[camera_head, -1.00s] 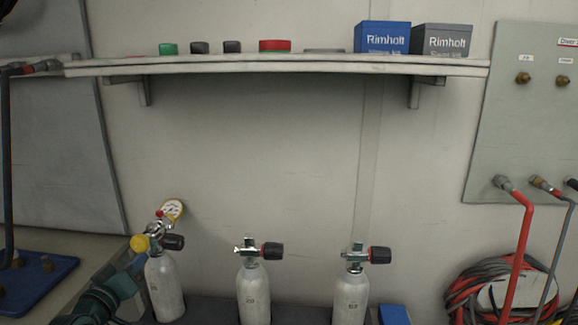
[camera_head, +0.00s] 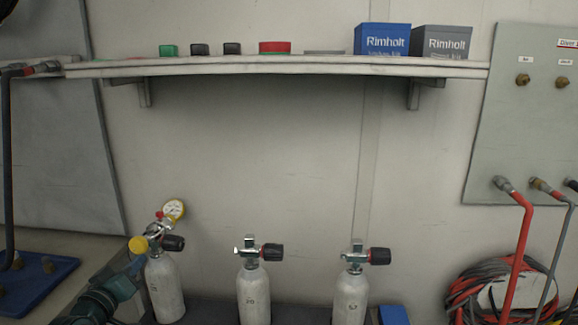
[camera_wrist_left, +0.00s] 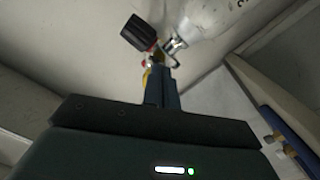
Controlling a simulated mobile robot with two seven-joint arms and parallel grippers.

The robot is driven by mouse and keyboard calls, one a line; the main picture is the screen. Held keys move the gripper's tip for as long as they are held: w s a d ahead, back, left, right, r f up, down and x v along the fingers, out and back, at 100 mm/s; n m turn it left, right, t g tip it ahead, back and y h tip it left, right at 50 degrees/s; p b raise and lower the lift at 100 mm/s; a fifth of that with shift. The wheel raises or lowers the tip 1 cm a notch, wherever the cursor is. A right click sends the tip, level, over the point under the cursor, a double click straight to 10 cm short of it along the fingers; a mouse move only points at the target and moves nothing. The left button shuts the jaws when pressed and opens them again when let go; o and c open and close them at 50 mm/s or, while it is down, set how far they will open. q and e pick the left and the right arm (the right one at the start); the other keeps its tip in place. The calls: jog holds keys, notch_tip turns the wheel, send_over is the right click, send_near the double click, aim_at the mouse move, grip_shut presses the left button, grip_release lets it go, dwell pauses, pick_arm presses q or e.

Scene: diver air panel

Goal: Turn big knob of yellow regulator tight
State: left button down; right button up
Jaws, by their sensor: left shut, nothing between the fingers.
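The yellow regulator has a big yellow knob (camera_head: 138,244) at its left end and a yellow-rimmed gauge (camera_head: 174,210) at upper right. It is mounted on the valve of the leftmost white cylinder (camera_head: 164,287), whose black handwheel (camera_head: 173,243) points right. My left gripper (camera_head: 139,263) is just below the yellow knob; I cannot tell whether it touches. In the left wrist view, the left gripper's fingers (camera_wrist_left: 161,88) are together with nothing between them. A sliver of yellow (camera_wrist_left: 146,76) shows beside them, with the black handwheel (camera_wrist_left: 138,33) beyond. My right gripper is not in view.
Two more cylinders, a middle one (camera_head: 253,294) and a right one (camera_head: 350,297), stand in the row. A shelf (camera_head: 280,68) with boxes runs above. A blue tray (camera_head: 38,284) lies at left; coiled hoses (camera_head: 470,290) hang at right. The wall above the cylinders is clear.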

pick_arm(q)
jog(key=shift+a+f, duration=0.15)
jog(key=shift+a, duration=0.2)
dwell(0.3)
jog(key=shift+f, duration=0.2)
jog(key=s+p, duration=0.3)
jog(key=s, duration=0.3)
jog(key=shift+a, duration=0.3)
jog(key=shift+f, duration=0.15)
